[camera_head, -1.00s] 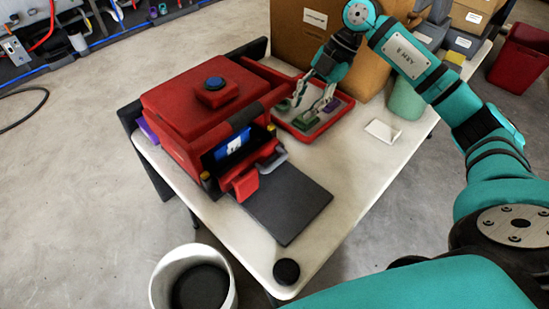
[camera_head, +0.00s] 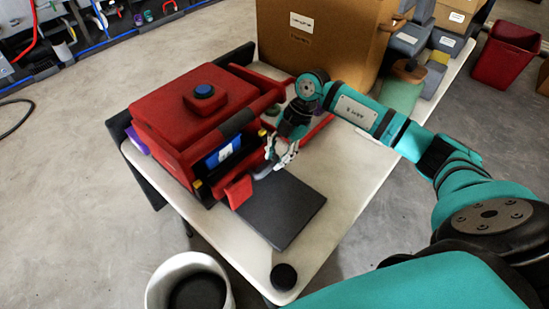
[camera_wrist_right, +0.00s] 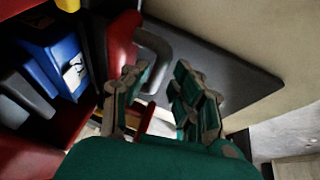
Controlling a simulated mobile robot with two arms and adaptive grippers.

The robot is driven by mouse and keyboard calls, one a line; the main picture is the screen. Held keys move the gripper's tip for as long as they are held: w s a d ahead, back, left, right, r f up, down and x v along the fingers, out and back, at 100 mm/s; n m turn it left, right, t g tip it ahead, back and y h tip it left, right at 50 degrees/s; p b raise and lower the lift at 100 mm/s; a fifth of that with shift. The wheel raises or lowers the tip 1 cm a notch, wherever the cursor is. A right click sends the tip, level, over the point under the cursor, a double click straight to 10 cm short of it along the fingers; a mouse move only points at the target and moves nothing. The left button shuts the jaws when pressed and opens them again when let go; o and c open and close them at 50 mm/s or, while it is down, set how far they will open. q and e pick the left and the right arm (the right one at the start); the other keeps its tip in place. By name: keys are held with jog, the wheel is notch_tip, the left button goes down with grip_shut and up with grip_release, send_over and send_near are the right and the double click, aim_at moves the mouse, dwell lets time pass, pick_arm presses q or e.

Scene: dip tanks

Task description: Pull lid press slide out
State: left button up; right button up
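The lid press (camera_head: 190,110) is a red box with a round blue knob on top, at the left of the table. Its front is open, with a blue labelled piece (camera_head: 224,152) inside; this also shows in the wrist view (camera_wrist_right: 72,70). A red slide front (camera_head: 238,192) with a grey loop handle (camera_head: 264,172) sticks out at the front. My right gripper (camera_head: 281,152) is at the handle, fingers apart. In the wrist view the handle (camera_wrist_right: 163,50) curves just beyond the open fingers (camera_wrist_right: 160,85); I cannot tell whether they touch it. My left gripper is not in view.
A dark flat plate (camera_head: 283,212) lies before the press, with a black round puck (camera_head: 284,277) near the table corner. A red tray (camera_head: 322,127) is partly hidden by my right arm. A cardboard box (camera_head: 318,45) stands behind. A white bin (camera_head: 163,278) is on the floor.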

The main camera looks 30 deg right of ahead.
jog(key=shift+x, duration=0.85)
jog(key=shift+c, duration=0.4)
grip_shut()
